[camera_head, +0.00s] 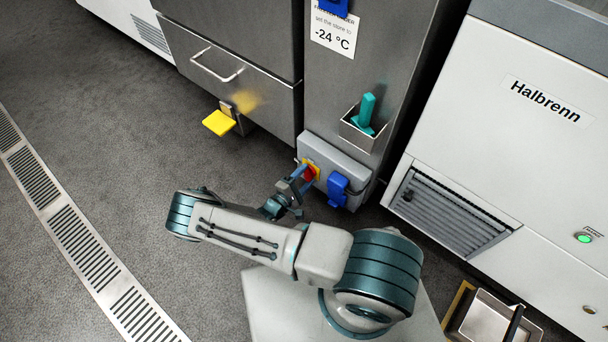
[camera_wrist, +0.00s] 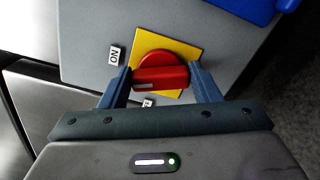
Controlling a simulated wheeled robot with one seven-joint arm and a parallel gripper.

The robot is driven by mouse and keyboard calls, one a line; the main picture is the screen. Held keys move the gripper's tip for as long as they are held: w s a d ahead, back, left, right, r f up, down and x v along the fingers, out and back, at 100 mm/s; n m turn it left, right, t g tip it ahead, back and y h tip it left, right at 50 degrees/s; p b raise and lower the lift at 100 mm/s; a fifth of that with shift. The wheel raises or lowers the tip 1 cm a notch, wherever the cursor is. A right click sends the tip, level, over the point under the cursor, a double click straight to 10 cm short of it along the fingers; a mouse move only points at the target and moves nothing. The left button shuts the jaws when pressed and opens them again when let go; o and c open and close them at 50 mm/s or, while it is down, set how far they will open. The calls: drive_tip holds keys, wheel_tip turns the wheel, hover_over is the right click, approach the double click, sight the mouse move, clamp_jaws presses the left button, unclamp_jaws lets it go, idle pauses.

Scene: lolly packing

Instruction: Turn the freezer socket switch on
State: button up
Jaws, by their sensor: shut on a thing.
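The freezer socket switch is a red rotary knob on a yellow square plate, on a grey box (camera_head: 334,163) low on the steel column. In the head view the red knob (camera_head: 310,172) is partly hidden by my gripper (camera_head: 296,187). In the wrist view the red knob (camera_wrist: 161,76) sits between the two blue fingers of my gripper (camera_wrist: 163,84), which are shut on its grip bar. A label reading "ON" (camera_wrist: 114,55) is left of the yellow plate (camera_wrist: 188,50). A second label below the knob is mostly hidden by my gripper.
A blue plug (camera_head: 338,189) sits on the box right of the knob. Above is a steel holder (camera_head: 352,130) with a teal-handled tool (camera_head: 365,110). A yellow pedal (camera_head: 218,123) juts out at left. The Halbrenn machine (camera_head: 535,150) stands at right. Floor at left is clear.

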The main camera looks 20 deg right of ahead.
drive_tip(key=shift+s+f+m+p, duration=0.1)
drive_tip(key=shift+m+p, duration=0.85)
drive_tip(key=shift+m, duration=1.35)
drive_tip(key=o, duration=1)
drive_tip(key=p+v, duration=0.2)
drive_tip(key=v, duration=1.1)
drive_tip(key=shift+s+a, duration=0.3)
